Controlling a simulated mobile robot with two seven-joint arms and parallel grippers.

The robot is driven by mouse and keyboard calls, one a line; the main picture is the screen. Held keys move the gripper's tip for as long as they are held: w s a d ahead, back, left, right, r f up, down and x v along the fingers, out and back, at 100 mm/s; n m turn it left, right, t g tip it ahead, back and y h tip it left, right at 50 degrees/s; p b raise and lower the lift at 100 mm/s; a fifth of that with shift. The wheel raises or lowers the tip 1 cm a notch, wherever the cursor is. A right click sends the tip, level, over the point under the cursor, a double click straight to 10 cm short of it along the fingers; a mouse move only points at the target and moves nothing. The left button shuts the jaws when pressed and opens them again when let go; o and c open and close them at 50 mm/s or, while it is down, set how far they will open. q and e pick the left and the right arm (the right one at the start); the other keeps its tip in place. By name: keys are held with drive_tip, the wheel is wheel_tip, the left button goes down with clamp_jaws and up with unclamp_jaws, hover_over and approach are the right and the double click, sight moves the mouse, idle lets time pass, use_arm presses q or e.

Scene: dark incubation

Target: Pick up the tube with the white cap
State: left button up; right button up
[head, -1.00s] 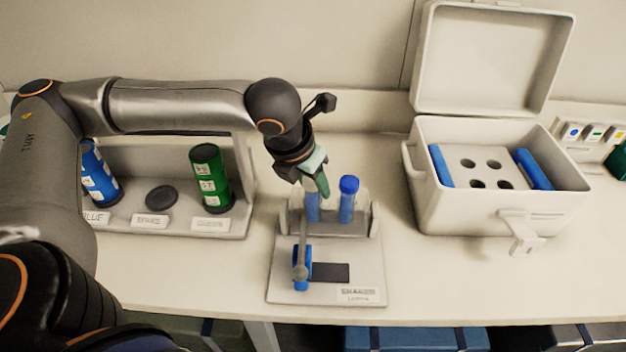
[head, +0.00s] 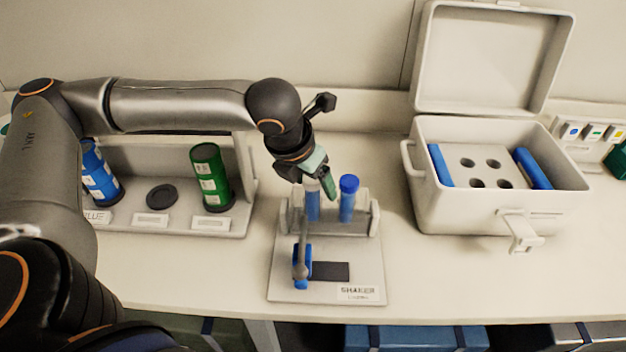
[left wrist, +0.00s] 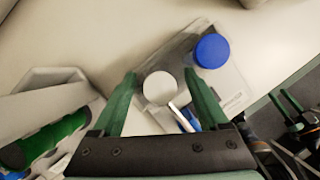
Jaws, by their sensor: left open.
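The tube with the white cap (head: 312,206) stands upright in the shaker rack (head: 375,215), left of the tube with the blue cap (head: 347,203). My left gripper (head: 325,192) is open, pointing down at the top of the white-capped tube. In the left wrist view, the white cap (left wrist: 160,88) lies between the two open green fingers (left wrist: 162,92), nearer the left one, with gaps on both sides. The blue cap (left wrist: 211,51) is beyond the right finger. Green finger-like parts (left wrist: 286,105) at the right edge look like my right gripper; their opening is unclear.
An open white box (head: 500,205) with a holed insert and blue packs stands to the right. A rack (head: 240,225) with a blue-labelled cylinder (head: 98,173) and a green one (head: 209,177) stands left. The shaker has a blue-ended lever (head: 301,262) in front. The front counter is clear.

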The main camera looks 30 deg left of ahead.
use_arm(q)
drive_tip(key=p+v, duration=0.1)
drive_tip(key=v, duration=1.1)
drive_tip(key=shift+s+r+p, duration=0.2)
drive_tip(key=shift+r+p, duration=0.05)
drive_tip(key=shift+p, duration=0.15)
use_arm(e)
drive_tip(key=shift+r, duration=0.95)
drive_tip(key=shift+o, duration=0.4)
